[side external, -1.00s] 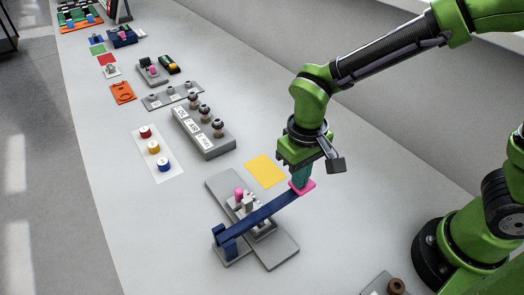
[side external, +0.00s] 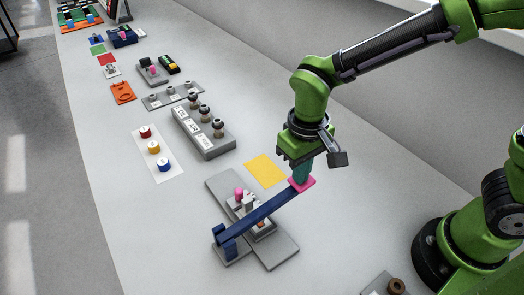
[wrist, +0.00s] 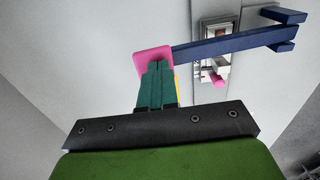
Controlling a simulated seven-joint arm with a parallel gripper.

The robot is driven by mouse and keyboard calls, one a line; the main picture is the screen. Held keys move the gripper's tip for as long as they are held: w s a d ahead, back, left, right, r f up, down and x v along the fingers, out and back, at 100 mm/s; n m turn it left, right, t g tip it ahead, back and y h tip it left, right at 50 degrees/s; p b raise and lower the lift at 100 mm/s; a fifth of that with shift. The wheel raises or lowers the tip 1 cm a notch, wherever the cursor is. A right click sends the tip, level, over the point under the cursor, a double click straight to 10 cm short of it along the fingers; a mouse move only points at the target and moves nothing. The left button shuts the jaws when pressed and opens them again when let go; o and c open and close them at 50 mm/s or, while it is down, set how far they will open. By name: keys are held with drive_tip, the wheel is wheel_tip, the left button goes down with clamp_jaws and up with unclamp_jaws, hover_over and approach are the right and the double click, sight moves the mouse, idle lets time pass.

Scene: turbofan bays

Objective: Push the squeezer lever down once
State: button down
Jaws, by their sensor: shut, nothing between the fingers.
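The squeezer has a dark blue lever (side external: 265,213) that rises from a blue hinge post at its left end to a pink pad (side external: 303,184) at its right end. The lever crosses over a grey base plate (side external: 282,251). A pink knob (side external: 239,193) and a light grey block sit on the base behind the lever. My gripper (side external: 301,181) points down with its teal fingers shut and empty, at the pink pad. In the wrist view the shut fingertips (wrist: 156,66) overlap the pink pad (wrist: 153,55), and the blue lever (wrist: 230,46) runs right. Contact itself is hard to tell.
A yellow square (side external: 266,170) lies just behind the squeezer. A grey block with several knobs (side external: 203,132) and a white strip with coloured buttons (side external: 155,150) stand further left. A brown ring on a grey plate (side external: 396,286) is at the front right.

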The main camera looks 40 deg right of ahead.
drive_tip(key=shift+r, duration=2.6)
drive_tip(key=shift+f, duration=0.2)
drive_tip(key=s+d+r+m+t, duration=0.1)
drive_tip(key=s+d+r+t, duration=0.1)
drive_tip(key=d, duration=0.3)
drive_tip(key=s+d+r+m+t+y, duration=0.1)
drive_tip(key=s+d+r+t, duration=0.1)
drive_tip(key=d+r, duration=0.2)
drive_tip(key=s+d+r+m+t+y, duration=0.1)
drive_tip(key=s+d+r+m+t, duration=0.1)
drive_tip(key=d, duration=0.4)
drive_tip(key=shift+s+r+t, duration=0.2)
drive_tip(key=shift+r+t, duration=0.2)
drive_tip(key=shift+t, duration=0.2)
